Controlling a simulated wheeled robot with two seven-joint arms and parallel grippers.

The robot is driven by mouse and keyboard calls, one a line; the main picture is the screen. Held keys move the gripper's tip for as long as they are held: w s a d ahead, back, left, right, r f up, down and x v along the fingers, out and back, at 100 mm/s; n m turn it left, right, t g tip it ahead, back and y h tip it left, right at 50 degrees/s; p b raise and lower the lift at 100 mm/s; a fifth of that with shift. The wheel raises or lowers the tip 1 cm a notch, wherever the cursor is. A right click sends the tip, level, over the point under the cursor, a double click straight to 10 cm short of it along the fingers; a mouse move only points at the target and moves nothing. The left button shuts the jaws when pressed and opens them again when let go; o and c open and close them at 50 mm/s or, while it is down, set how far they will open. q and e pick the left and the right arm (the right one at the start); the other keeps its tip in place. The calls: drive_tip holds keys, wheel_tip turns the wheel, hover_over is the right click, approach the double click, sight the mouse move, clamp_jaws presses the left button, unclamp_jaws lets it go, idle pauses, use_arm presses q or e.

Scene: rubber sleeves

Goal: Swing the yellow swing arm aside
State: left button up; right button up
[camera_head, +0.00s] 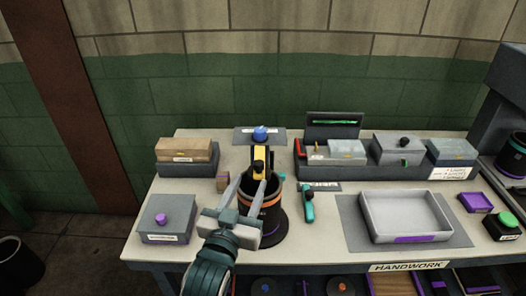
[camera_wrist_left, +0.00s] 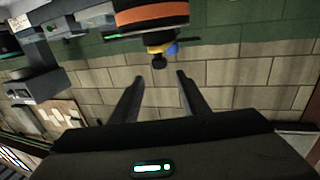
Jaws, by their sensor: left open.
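The yellow swing arm (camera_head: 259,159), with black parts, shows above a dark cylinder with an orange band (camera_head: 270,204) on a round black base. In the left wrist view the yellow part (camera_wrist_left: 157,49) shows partly, with a black knob (camera_wrist_left: 158,62) at its end, and the orange-banded cylinder (camera_wrist_left: 153,16) is at the top. My left gripper (camera_head: 254,176) is open, its fingers reaching toward the swing arm. In the left wrist view the black knob lies just beyond the gap between my fingertips (camera_wrist_left: 158,76). Contact cannot be told. My right gripper is not in view.
A blue knob (camera_head: 260,133) stands behind the swing arm. A teal-handled tool (camera_head: 308,206) lies right of the cylinder. A grey tray (camera_head: 368,218) is farther right. A grey box with a purple knob (camera_head: 166,232) is at left. Blocks and fixtures line the table's back.

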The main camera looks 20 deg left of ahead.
use_arm(q)
drive_tip(key=p, duration=0.4)
approach(263, 153)
drive_tip(key=w+r, duration=0.1)
drive_tip(key=w, duration=0.1)
drive_tip(key=w+r, duration=0.1)
drive_tip(key=w, duration=0.1)
drive_tip(key=w+d+r, duration=0.1)
drive_tip(key=w, duration=0.1)
drive_tip(key=shift+r, duration=0.1)
drive_tip(key=shift+c, duration=0.2)
clamp_jaws()
